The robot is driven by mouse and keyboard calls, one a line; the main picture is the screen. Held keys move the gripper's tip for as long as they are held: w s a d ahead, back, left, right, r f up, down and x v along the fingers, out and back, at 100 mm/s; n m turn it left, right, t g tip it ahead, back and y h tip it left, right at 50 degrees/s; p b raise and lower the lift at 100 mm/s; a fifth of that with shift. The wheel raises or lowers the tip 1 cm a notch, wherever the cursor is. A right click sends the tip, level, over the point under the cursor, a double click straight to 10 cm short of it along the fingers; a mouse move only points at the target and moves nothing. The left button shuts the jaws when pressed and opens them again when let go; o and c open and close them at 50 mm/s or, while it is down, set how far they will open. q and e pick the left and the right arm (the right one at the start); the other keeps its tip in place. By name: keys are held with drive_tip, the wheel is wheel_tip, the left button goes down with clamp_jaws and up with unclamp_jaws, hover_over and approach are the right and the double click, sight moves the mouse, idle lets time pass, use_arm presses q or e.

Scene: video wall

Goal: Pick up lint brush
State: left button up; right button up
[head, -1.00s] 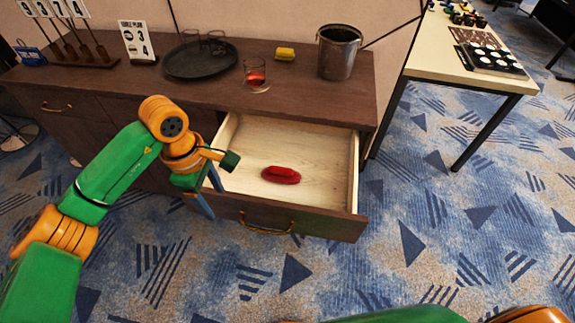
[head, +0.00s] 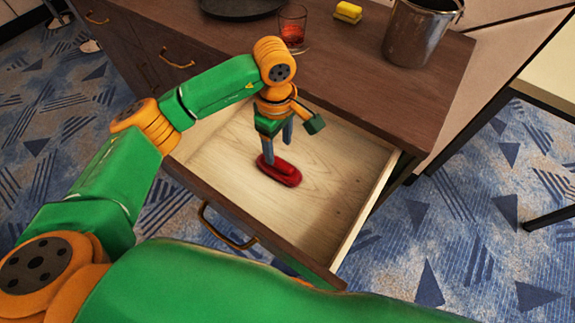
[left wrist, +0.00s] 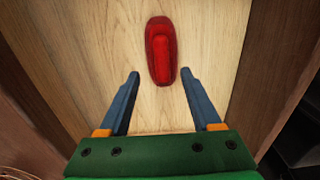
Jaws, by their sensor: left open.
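The red lint brush (head: 279,170) lies flat on the pale wooden floor of the open drawer (head: 225,150). My left gripper (head: 277,152) points down into the drawer, just behind and above the brush. In the left wrist view its two blue fingers (left wrist: 159,77) are spread apart with nothing between them. The brush (left wrist: 161,50) lies ahead of the fingertips there, roughly centred between them and lengthwise to the gripper. I cannot tell the exact height of the fingertips above the drawer floor. My right gripper is not in view.
The drawer front with its handle (head: 228,228) and the drawer's side walls surround the brush. On the dark cabinet top (head: 340,70) stand a glass with red drink (head: 292,27), a yellow sponge (head: 347,12), a metal bucket (head: 415,33) and a dark tray (head: 240,5).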

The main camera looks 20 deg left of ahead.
sight(279, 162)
use_arm(q)
wheel_tip(279, 162, down, 6)
drive_tip(key=shift+s+a+p, duration=0.1)
drive_tip(key=shift+s+p, duration=0.05)
drive_tip(key=shift+p, duration=0.5)
clamp_jaws()
wheel_tip(279, 162, up, 3)
drive_tip(key=shift+r, duration=0.2)
drive_tip(key=s+d+r+b, duration=0.1)
drive_tip(key=s+d+r, duration=0.8)
drive_tip(key=s, duration=0.2)
drive_tip(key=shift+r, duration=0.35)
